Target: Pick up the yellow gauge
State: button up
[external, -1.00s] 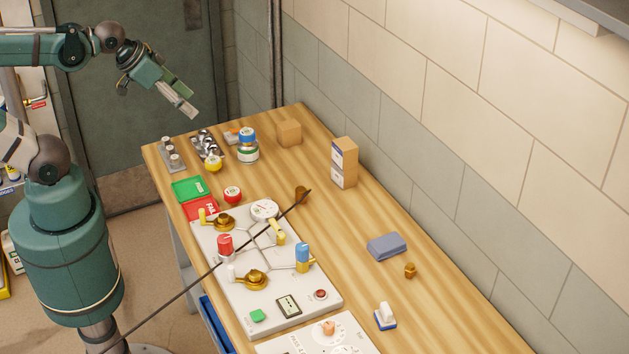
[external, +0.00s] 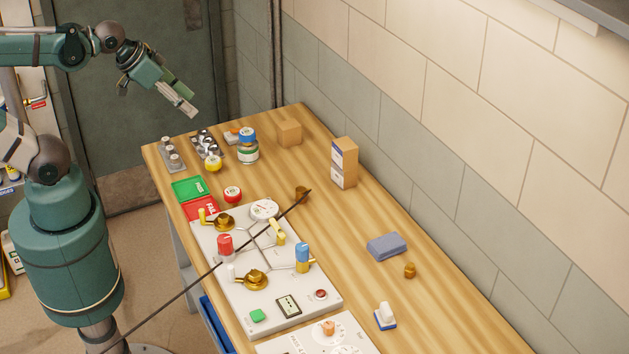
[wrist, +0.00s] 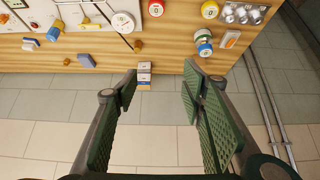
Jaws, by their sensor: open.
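The yellow gauge (external: 213,163) is a small round piece with a pale face. It sits on the wooden table near its far left part, in front of the tray of grey balls. In the wrist view the yellow gauge (wrist: 210,9) is at the top edge, right of the red gauge (wrist: 155,8). My gripper (external: 187,106) is raised above the table's far left end, clear of the gauge. In the wrist view my gripper (wrist: 160,76) has its fingers wide apart, with nothing between them.
A blue-lidded jar (external: 248,146) stands right of the yellow gauge. The red gauge (external: 232,194) and green panel (external: 190,188) are nearer. A valve board (external: 300,319) with knobs fills the near middle. A tall box (external: 344,163) stands by the wall; a dark thin rod crosses the board.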

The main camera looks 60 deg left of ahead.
jog(key=n+g+b, duration=0.6)
jog(key=n+g, duration=0.1)
jog(key=n, duration=0.2)
send_over(213, 160)
jog(key=f, duration=2.5)
jog(key=shift+s+d+f, duration=0.1)
jog(key=shift+d+f, duration=0.2)
jog(key=shift+d, duration=0.05)
jog(key=shift+a+f, duration=0.3)
jog(key=shift+f, duration=0.4)
jog(key=shift+f, duration=1.3)
jog(key=shift+a+f+b, duration=0.15)
jog(key=shift+f+b, duration=0.3)
jog(key=shift+f, duration=2.15)
